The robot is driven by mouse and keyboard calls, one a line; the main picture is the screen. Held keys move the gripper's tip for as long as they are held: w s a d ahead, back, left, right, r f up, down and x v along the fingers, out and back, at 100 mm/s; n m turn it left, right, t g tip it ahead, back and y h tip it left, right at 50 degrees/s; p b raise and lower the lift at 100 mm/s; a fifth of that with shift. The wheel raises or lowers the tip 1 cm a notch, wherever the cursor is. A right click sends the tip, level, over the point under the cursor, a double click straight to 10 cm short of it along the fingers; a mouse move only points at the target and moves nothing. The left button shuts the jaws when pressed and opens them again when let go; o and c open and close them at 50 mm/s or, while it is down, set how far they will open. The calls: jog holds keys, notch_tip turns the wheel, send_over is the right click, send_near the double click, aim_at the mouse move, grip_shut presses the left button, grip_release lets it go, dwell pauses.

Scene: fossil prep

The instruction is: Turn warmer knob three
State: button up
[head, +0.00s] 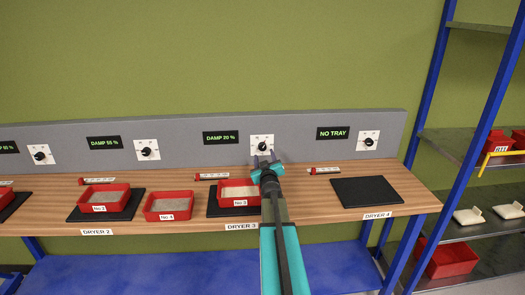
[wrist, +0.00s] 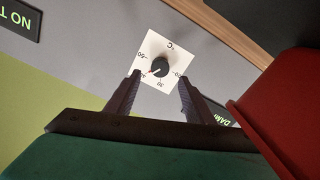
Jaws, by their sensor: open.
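The black knob of dryer 3 (head: 262,147) sits on a white dial plate on the grey back panel, beside a display reading DAMP 20 % (head: 220,138). The knob also shows in the wrist view (wrist: 160,67), with its pointer toward the lower left of that picture. My gripper (head: 265,161) is open and empty, just below and in front of this dial in the head view. In the wrist view its two dark fingers (wrist: 158,88) point at the dial, one on each side of the knob's line. The fingers appear apart from the knob.
A red tray No.3 (head: 239,201) with pale contents stands on a black mat under my gripper. Tray No.4 (head: 168,215) and tray No.2 (head: 104,207) stand to the left. The dryer 4 mat (head: 364,191) is empty, under a NO TRAY display (head: 333,133).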

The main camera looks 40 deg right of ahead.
aim_at(262, 148)
jog(key=shift+p+x, duration=0.65)
jog(key=shift+x, duration=2.7)
jog(key=c, duration=1)
